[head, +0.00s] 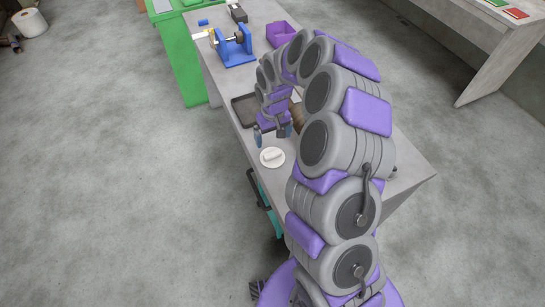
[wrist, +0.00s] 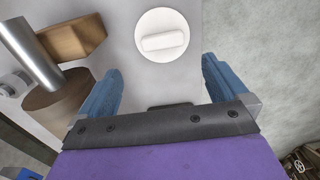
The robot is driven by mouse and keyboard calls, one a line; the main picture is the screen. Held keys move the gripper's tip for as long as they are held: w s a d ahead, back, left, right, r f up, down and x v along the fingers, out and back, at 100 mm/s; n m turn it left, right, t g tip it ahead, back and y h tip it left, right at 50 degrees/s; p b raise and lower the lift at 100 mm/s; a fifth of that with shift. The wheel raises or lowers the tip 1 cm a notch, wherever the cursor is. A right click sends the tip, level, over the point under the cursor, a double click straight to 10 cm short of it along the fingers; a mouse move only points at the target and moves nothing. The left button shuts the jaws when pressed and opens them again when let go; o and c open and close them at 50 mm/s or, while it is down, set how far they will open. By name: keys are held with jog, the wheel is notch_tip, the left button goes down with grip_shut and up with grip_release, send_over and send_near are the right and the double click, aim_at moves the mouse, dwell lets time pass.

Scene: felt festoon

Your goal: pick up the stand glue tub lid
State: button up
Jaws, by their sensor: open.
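The glue tub lid (head: 272,157) is a white round disc with a raised bar grip on top. It lies flat on the grey table (head: 405,178) near its left edge in the head view. In the wrist view the lid (wrist: 162,35) is at the top middle, ahead of the fingertips and apart from them. My gripper (head: 273,134) is above the table just behind the lid, with nothing between its jaws. Its two blue fingers stand wide apart in the wrist view (wrist: 160,66).
A dark tray (head: 243,108) lies behind my gripper. A wooden block (wrist: 75,38), a metal cylinder (wrist: 28,52) and a brown round object (wrist: 58,108) stand left of the fingers. A blue tape dispenser (head: 233,48) and a purple bin (head: 281,33) are at the far end.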

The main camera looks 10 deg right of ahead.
aim_at(272, 155)
jog(key=f, duration=0.3)
jog(key=f+b, duration=0.1)
jog(key=f, duration=0.4)
jog(key=shift+a+f+b, duration=0.3)
jog(key=shift+f+b, duration=0.1)
jog(key=shift+c, duration=0.5)
jog(key=c, duration=1)
